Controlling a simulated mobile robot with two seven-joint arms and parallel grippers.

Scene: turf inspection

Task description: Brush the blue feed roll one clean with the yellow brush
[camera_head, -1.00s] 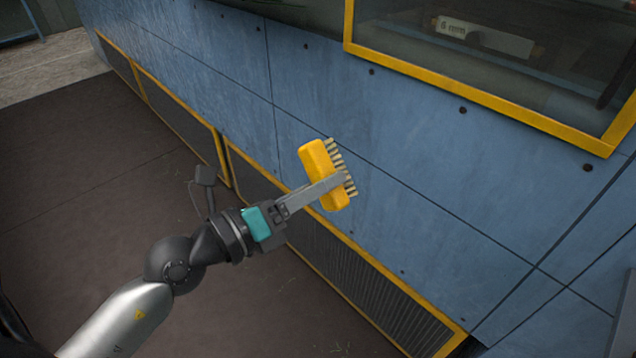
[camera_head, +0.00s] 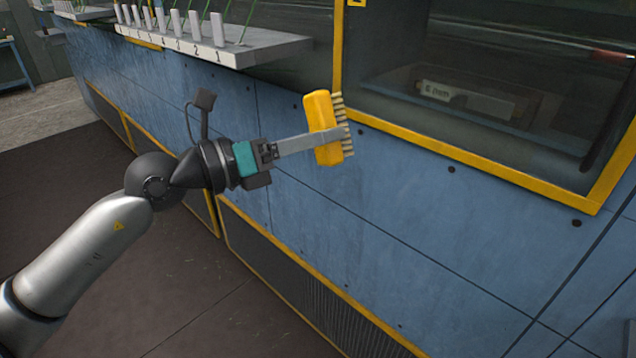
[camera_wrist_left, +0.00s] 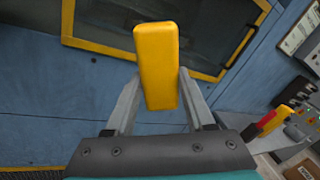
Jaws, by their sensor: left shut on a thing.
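My left gripper (camera_head: 330,136) is shut on the yellow brush (camera_head: 321,126). It holds the brush upright in front of the blue machine panel, with the pale bristles facing right, toward the machine. In the left wrist view the yellow brush back (camera_wrist_left: 157,66) stands between the two fingers, and its bristles are hidden. I cannot make out a blue feed roll in either view. Behind the yellow-framed window the inside is dark, with a light block labelled "6 mm" (camera_head: 437,91). My right gripper is not in view.
The yellow window frame (camera_head: 470,160) borders an opening right of the brush. A pale shelf (camera_head: 262,47) with several numbered white holders juts out at upper left. In the left wrist view, a red and yellow item (camera_wrist_left: 268,120) is at right. Dark floor (camera_head: 70,190) is clear.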

